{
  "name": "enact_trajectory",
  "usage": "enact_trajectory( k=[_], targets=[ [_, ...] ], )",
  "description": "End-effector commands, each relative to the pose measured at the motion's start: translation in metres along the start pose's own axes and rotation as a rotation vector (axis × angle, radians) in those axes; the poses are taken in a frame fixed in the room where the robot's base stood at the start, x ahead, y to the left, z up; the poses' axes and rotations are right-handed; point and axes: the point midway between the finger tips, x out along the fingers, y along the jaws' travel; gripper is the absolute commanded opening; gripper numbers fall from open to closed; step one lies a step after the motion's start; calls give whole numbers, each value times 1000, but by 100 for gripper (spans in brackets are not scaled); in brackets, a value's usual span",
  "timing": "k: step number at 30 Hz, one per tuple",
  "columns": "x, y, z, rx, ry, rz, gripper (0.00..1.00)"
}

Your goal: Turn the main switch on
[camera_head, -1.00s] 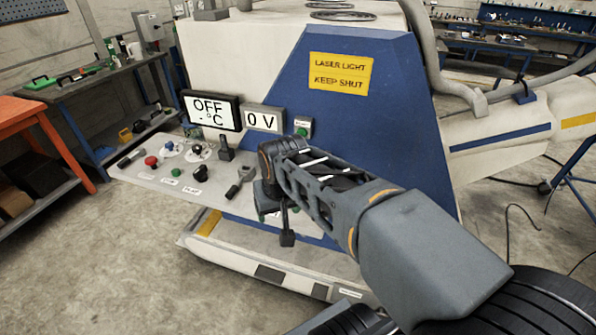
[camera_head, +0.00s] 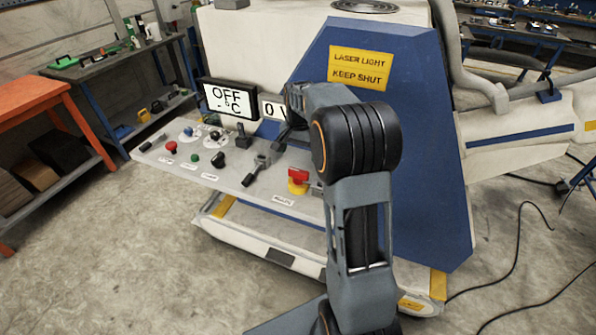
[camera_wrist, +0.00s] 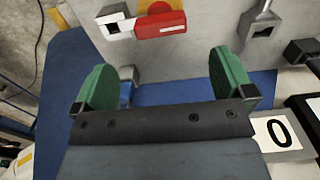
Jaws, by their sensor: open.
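A red and yellow rotary switch (camera_head: 298,180), which looks like the main switch, stands on the light control panel (camera_head: 228,172), with a small white label in front of it. In the wrist view the red handle and yellow base (camera_wrist: 160,18) show at the top, beyond the fingers. My gripper (camera_wrist: 164,82) is open with two green fingers apart and nothing between them. It points toward the panel and is apart from the switch. In the head view my arm hides most of the gripper.
A black lever (camera_head: 257,170) and several knobs, including a red button (camera_head: 171,147), stand left of the switch. A display (camera_head: 231,98) reads OFF °C. The blue housing (camera_head: 425,150) with a yellow laser sign (camera_head: 359,68) rises behind. Cables (camera_head: 520,255) lie on the floor at right.

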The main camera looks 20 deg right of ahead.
Motion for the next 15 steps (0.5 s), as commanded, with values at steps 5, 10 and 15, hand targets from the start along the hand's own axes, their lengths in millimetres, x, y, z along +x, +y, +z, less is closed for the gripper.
enact_trajectory(
  k=[5, 10, 15],
  targets=[
    [34, 0, 1, -2, -3, 2, 100],
    [62, 0, 1, -3, -2, 1, 100],
    [79, 0, 1, -3, -1, 1, 100]
  ],
)
